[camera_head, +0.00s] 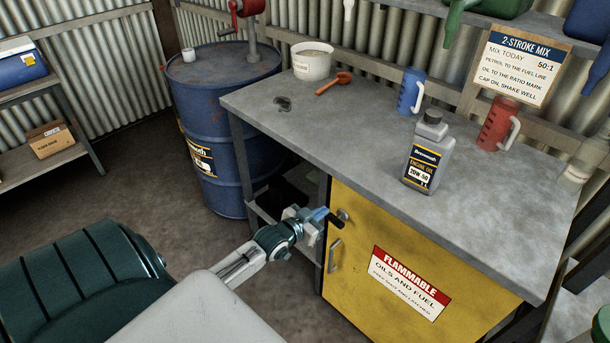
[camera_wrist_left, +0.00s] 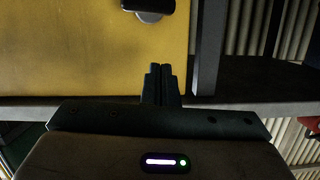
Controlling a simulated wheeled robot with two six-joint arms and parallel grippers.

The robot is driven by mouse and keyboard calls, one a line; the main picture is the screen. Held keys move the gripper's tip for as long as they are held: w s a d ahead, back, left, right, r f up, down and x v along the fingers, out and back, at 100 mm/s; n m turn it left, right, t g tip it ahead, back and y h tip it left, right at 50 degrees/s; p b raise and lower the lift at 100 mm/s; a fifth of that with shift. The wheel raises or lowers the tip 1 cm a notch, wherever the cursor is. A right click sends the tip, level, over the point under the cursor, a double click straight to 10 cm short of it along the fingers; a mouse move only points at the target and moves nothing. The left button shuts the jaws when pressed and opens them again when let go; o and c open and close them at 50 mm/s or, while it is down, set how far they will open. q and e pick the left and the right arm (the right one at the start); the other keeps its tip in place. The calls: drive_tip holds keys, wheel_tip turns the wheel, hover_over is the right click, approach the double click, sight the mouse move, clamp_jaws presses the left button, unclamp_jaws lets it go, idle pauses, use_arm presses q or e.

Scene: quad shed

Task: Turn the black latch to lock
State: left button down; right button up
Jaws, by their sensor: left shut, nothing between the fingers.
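The black latch (camera_head: 337,223) is on the yellow cabinet door near its upper left corner. Its lever lies about level along the door, by a round metal boss. In the left wrist view the latch (camera_wrist_left: 148,5) is at the top edge, partly cut off. My left gripper (camera_head: 322,213) is close to the latch, just left of it in the head view. In the wrist view its two dark fingers (camera_wrist_left: 160,68) are together with nothing between them, and a gap shows between their tips and the latch. My right gripper is not in view.
The yellow door (camera_head: 360,285) bears a metal handle (camera_head: 335,255) and a red-and-white label. The grey bench top (camera_head: 330,130) overhangs it, holding an oil bottle (camera_head: 428,155) and jugs. A blue drum (camera_head: 215,110) stands left. Open floor lies left of the cabinet.

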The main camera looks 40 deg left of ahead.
use_arm(q)
drive_tip(key=p+v, duration=0.2)
drive_tip(key=v, duration=0.4)
drive_tip(key=shift+s+p, duration=0.3)
drive_tip(key=shift+s, duration=0.05)
drive_tip(key=s+a+f+n+g+y, duration=0.15)
drive_tip(key=s+f, duration=0.25)
drive_tip(key=f, duration=0.5)
drive_tip(key=s+a+f+g, duration=0.1)
drive_tip(key=s+f+g, duration=0.25)
drive_tip(key=f, duration=0.55)
drive_tip(key=s+a+f+g+y, duration=0.1)
drive_tip(key=s+f, duration=0.4)
drive_tip(key=f, duration=0.5)
drive_tip(key=s+d+f+g, duration=0.4)
drive_tip(key=s+f, duration=0.5)
drive_tip(key=s, duration=0.5)
drive_tip(key=s+d+f+g, duration=0.4)
drive_tip(key=s+d+f, duration=0.2)
drive_tip(key=s+f, duration=0.4)
drive_tip(key=s+h, duration=0.1)
drive_tip(key=s, duration=0.3)
drive_tip(key=shift+s+d, duration=0.2)
drive_tip(key=shift+d, duration=0.15)
